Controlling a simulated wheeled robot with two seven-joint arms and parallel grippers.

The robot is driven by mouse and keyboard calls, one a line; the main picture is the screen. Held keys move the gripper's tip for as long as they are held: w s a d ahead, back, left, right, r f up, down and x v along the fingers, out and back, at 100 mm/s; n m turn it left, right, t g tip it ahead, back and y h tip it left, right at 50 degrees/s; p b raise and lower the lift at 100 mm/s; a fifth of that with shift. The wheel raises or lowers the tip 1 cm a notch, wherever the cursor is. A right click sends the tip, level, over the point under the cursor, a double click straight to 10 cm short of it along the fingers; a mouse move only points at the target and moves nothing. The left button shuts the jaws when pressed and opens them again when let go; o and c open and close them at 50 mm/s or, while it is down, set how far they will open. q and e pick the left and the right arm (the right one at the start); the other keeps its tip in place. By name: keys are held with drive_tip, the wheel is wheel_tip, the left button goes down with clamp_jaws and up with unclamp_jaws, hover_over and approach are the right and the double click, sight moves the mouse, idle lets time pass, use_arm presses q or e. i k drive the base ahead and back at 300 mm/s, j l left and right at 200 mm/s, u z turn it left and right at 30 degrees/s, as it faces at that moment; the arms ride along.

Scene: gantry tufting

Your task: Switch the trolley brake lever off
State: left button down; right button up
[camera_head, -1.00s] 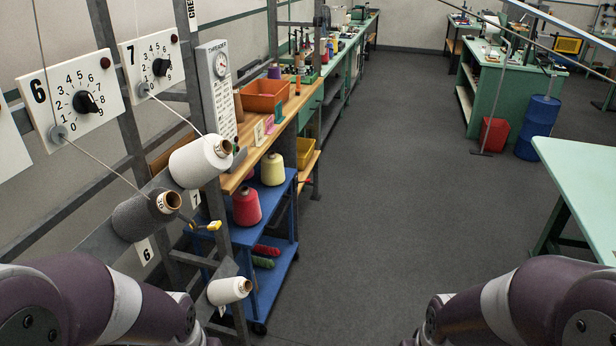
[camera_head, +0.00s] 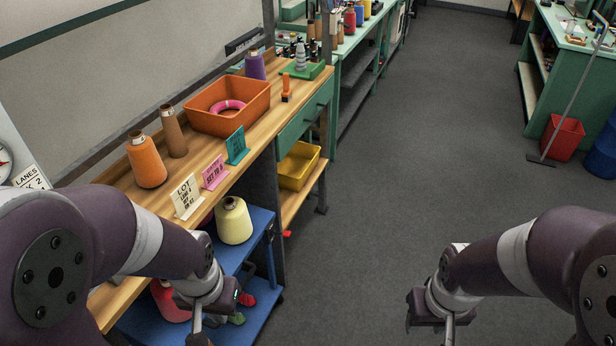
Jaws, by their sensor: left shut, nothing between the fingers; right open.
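The blue trolley (camera_head: 262,216) stands below the wooden bench at the lower left, with a cream yarn cone (camera_head: 234,220) on its top shelf. Its lower shelf (camera_head: 266,297) is partly hidden behind my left arm and holds red and green items. I cannot make out the brake lever for certain; a small red piece (camera_head: 287,234) shows beside the trolley's far corner. My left gripper (camera_head: 197,335) points down in front of the trolley, shut and empty. My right gripper (camera_head: 449,340) hangs over open floor at the lower right, open, its fingertips near the picture's bottom edge.
The wooden bench (camera_head: 292,115) carries an orange bin (camera_head: 226,118), an orange cone (camera_head: 146,160), a brown cone (camera_head: 173,131) and small signs. A yellow bin (camera_head: 298,166) sits under it. A red bucket (camera_head: 563,138) stands far right. The middle floor is clear.

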sight(286, 234)
drive_tip(key=i+l, duration=0.25)
drive_tip(key=i, duration=0.2)
drive_tip(key=i+l, duration=0.25)
drive_tip(key=i, duration=0.2)
drive_tip(key=i+l+u, duration=0.1)
drive_tip(key=i+l, duration=0.15)
drive_tip(key=i, duration=0.25)
